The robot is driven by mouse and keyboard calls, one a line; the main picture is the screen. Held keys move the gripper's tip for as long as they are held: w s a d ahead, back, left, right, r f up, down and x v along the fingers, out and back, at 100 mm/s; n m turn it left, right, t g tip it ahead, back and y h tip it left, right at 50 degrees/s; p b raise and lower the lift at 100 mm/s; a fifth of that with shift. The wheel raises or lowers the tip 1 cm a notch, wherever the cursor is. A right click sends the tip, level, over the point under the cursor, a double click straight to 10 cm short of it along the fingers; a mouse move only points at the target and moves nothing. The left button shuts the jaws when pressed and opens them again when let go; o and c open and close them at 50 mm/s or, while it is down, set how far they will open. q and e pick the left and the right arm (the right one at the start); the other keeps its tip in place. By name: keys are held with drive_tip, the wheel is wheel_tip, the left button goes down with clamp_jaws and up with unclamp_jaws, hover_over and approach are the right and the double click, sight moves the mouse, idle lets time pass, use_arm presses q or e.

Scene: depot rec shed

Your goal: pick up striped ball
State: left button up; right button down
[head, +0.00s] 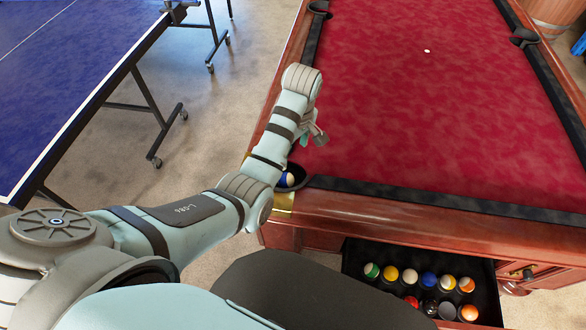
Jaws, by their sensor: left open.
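A blue-and-white striped ball (285,180) sits in the corner pocket (298,172) at the pool table's near left corner. My left arm passes close by and hides part of this pocket area. My left gripper (317,138) is open above the red cloth, a little beyond the pocket and apart from the ball. Its fingers are small and partly hidden behind the wrist. My right gripper is not in view.
The pool table (420,110) has a wooden rail and a small white spot on bare cloth. An open drawer (362,292) below holds several balls, some striped. A blue ping-pong table (50,80) stands at left, with floor between.

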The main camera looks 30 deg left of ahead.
use_arm(q)
drive_tip(key=b, duration=0.2)
hover_over(286, 176)
drive_tip(key=f, duration=0.5)
drive_tip(key=d+f, duration=0.1)
drive_tip(key=f, duration=0.1)
drive_tip(key=shift+s+f, duration=0.15)
drive_tip(key=shift+s, duration=0.05)
drive_tip(key=f, duration=0.2)
drive_tip(key=f+b, duration=0.1)
drive_tip(key=f, duration=0.1)
drive_tip(key=a+f, duration=0.1)
drive_tip(key=f, duration=0.1)
drive_tip(key=shift+w, duration=0.3)
drive_tip(key=shift+s+r, duration=0.1)
drive_tip(key=shift+r, duration=0.05)
drive_tip(key=shift+c, duration=0.4)
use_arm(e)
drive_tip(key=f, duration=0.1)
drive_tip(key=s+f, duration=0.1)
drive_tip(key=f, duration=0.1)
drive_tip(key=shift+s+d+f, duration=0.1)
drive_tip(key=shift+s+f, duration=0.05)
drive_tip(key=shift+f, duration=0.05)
use_arm(q)
drive_tip(key=c, duration=1.2)
drive_tip(key=shift+c, duration=0.2)
drive_tip(key=shift+r, duration=0.1)
